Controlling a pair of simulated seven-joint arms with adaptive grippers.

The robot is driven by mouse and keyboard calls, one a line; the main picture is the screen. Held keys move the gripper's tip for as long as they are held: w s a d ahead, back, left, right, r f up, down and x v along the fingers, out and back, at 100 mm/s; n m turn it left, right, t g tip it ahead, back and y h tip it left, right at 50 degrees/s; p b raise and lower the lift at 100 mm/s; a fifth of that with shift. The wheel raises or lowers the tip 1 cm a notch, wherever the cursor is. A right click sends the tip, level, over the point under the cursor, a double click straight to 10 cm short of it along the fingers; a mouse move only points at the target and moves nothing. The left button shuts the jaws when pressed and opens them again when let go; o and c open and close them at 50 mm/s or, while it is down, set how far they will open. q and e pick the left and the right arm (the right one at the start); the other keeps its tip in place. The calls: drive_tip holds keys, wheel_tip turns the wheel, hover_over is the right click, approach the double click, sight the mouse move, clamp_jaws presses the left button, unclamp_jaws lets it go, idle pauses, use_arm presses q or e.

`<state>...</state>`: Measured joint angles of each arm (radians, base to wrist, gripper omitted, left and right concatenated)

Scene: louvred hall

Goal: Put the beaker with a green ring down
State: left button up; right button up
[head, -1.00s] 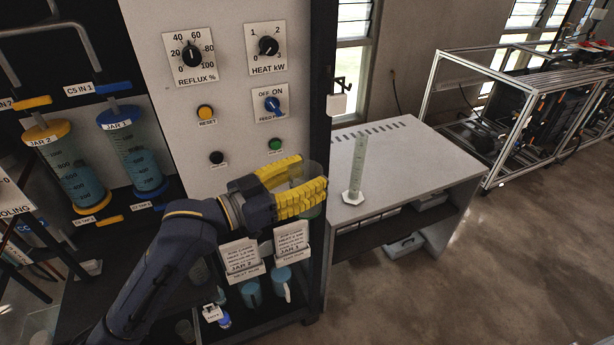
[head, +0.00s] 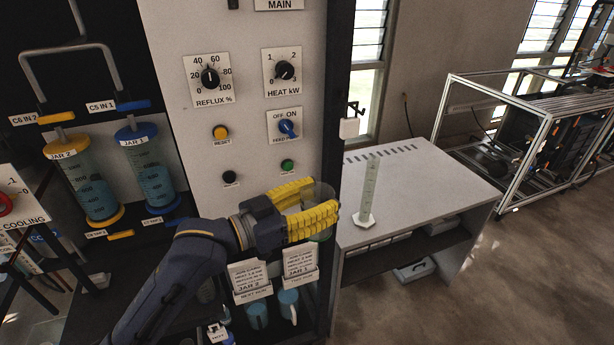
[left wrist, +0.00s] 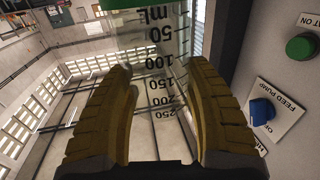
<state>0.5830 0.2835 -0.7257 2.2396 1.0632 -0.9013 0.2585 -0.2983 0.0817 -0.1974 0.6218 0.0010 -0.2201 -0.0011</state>
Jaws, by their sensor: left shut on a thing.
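My left gripper (head: 308,210) has ribbed yellow fingers and is shut on a clear beaker (head: 325,197), held in the air in front of the control panel. In the left wrist view the beaker (left wrist: 152,65) stands between both fingers, with black mL marks and part of a green ring (left wrist: 122,4) at the top edge. The fingers hide much of the beaker in the head view. My right gripper is not in view.
A grey bench (head: 440,185) stands right of the panel, with a measuring cylinder (head: 369,190) near its left edge. The bench top is otherwise largely clear. The panel (head: 240,130) carries knobs and buttons. Card holders (head: 300,262) and blue jugs (head: 288,303) are below the gripper.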

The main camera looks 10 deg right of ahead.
use_arm(q)
drive_tip(key=shift+w+a+r+t, duration=0.1)
drive_tip(key=shift+w+a+t, duration=0.15)
drive_tip(key=shift+t, duration=0.05)
drive_tip(key=w+a+f+n+t+y, duration=0.2)
drive_tip(key=a+n+t+y, duration=0.1)
drive_tip(key=a, duration=0.4)
drive_tip(key=w+a+f+n+t+y, duration=0.3)
drive_tip(key=a+n+t+y, duration=0.1)
drive_tip(key=a, duration=0.3)
drive_tip(key=w+a+f+n+t+y, duration=0.2)
drive_tip(key=a+n+t+y, duration=0.1)
drive_tip(key=a, duration=0.4)
drive_tip(key=shift+w+a+f+n+y, duration=0.3)
drive_tip(key=shift+a+f+y, duration=0.1)
drive_tip(key=shift+y, duration=0.5)
drive_tip(key=s+a+f+n+t+y, duration=0.1)
drive_tip(key=s+a+f+n+y, duration=0.15)
drive_tip(key=a+f+y, duration=0.4)
drive_tip(key=s+a+f+h, duration=0.1)
drive_tip(key=s+a+f, duration=0.1)
drive_tip(key=s, duration=0.7)
drive_tip(key=shift+s+a+f+n, duration=0.2)
drive_tip(key=shift+s+n, duration=0.1)
drive_tip(key=shift+n, duration=0.05)
drive_tip(key=shift+h, duration=0.25)
